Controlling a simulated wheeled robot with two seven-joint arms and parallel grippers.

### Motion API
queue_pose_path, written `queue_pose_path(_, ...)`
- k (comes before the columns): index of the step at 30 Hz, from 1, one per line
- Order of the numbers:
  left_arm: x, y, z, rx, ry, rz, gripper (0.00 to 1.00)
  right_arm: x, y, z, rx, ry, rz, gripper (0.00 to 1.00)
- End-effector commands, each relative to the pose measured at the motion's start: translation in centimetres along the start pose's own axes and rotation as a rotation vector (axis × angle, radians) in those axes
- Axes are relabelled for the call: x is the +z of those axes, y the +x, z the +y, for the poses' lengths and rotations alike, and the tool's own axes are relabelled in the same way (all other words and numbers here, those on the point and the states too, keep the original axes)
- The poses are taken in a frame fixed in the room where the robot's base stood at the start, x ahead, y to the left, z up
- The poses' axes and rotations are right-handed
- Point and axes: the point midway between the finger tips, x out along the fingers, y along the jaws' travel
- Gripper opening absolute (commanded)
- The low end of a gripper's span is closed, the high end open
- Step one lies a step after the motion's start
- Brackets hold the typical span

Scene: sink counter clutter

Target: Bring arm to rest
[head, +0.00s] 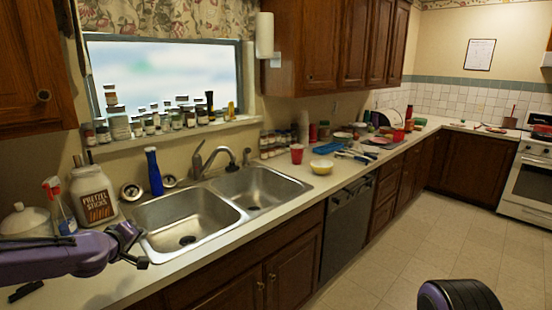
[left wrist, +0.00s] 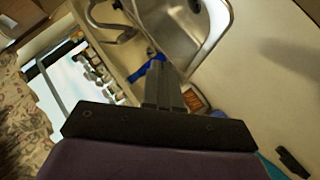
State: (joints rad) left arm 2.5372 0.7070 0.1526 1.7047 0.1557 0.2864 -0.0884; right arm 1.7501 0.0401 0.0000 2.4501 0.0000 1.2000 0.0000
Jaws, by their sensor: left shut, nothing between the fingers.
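My left arm comes in from the left over the counter in the head view, purple with a dark gripper (head: 138,258) at its end. The gripper is in front of the left sink basin's near-left corner, and its fingers are together and empty. In the left wrist view the two grey fingers (left wrist: 165,80) lie side by side with nothing between them. My right gripper is not in view; a dark rounded part of my own body shows at the bottom right of the head view.
The double sink (head: 188,222) has a faucet (head: 203,158) behind it. The floor (head: 400,240) is clear.

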Motion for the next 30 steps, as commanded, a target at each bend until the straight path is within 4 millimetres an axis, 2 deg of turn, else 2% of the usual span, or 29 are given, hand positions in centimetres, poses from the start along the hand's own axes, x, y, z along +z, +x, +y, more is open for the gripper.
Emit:
queue_pose_path(1, 3.7, 0.6, -2.6, -0.055, 0.001, -0.006, 0.00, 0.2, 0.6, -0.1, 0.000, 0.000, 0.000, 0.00)
queue_pose_path(3, 8.1, 0.7, -6.0, -0.126, 0.004, -0.001, 0.00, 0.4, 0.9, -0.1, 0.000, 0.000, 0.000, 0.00)
queue_pose_path(8, 17.2, -1.2, -14.0, -0.281, 0.041, -0.006, 0.00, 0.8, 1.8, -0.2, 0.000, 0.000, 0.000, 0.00)
queue_pose_path(11, 22.4, -3.8, -19.2, -0.374, 0.085, -0.025, 0.00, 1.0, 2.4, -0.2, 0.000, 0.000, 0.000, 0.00)
queue_pose_path(15, 28.8, -8.9, -26.2, -0.499, 0.177, -0.081, 0.00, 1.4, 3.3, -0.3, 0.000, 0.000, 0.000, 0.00)
queue_pose_path(21, 36.1, -18.0, -34.8, -0.664, 0.355, -0.265, 0.00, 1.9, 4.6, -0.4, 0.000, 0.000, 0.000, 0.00)
queue_pose_path(24, 38.4, -21.3, -37.6, -0.721, 0.428, -0.363, 0.00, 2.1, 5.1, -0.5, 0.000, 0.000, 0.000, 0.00)
queue_pose_path(27, 39.9, -22.9, -39.4, -0.748, 0.468, -0.418, 0.00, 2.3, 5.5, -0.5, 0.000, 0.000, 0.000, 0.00)
queue_pose_path(30, 40.3, -23.4, -39.9, -0.760, 0.470, -0.433, 0.00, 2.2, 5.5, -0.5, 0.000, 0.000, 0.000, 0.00)
